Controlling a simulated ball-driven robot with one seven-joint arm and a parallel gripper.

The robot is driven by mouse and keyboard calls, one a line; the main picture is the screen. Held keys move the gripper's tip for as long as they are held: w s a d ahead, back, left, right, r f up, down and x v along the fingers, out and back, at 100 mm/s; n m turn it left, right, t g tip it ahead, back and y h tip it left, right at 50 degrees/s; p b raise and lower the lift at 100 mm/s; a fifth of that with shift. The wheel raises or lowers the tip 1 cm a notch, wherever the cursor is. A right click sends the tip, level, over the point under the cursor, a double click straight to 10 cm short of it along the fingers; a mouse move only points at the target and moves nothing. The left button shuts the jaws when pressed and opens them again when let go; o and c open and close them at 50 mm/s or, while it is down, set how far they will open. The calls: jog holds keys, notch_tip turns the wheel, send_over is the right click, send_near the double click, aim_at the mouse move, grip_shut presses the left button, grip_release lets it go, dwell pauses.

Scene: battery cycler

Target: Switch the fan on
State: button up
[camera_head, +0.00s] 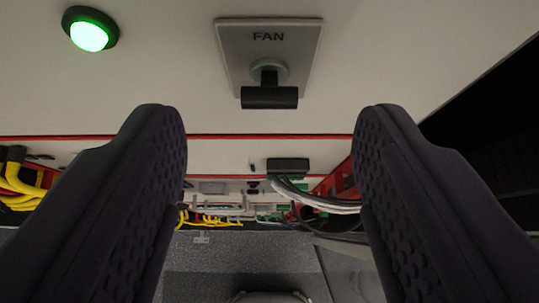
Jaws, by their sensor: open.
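The fan switch is a grey plate (232,48) marked "FAN" on a white panel, at the top middle of the view. A black T-shaped handle (269,97) sticks out from a round grey hub on the plate. Its crossbar lies level across the picture. My gripper (270,112) is open, with one dark textured finger on each side of the handle. The fingers are well apart and I see nothing between them touching the handle. How far the fingertips are from the panel is hard to tell.
A lit green round lamp (89,35) sits on the white panel (165,75) at the upper left. Below a red edge are yellow cables (18,185) at left and grey-white cables (315,200) from a dark connector (288,166). A dark gap lies at right.

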jog(key=v, duration=0.3)
jog(key=shift+s+r+b, duration=0.2)
jog(key=shift+s+b, duration=0.1)
jog(key=shift+s, duration=0.05)
jog(key=s+f+t+b, duration=0.2)
jog(key=s+f+b, duration=0.3)
jog(key=f+b, duration=0.6)
jog(key=s+f+t+b, duration=0.2)
jog(key=s+f+b, duration=0.4)
jog(key=b, duration=2.4)
notch_tip(320, 180, down, 6)
jog(key=shift+s+r, duration=0.2)
jog(key=shift+s, duration=0.05)
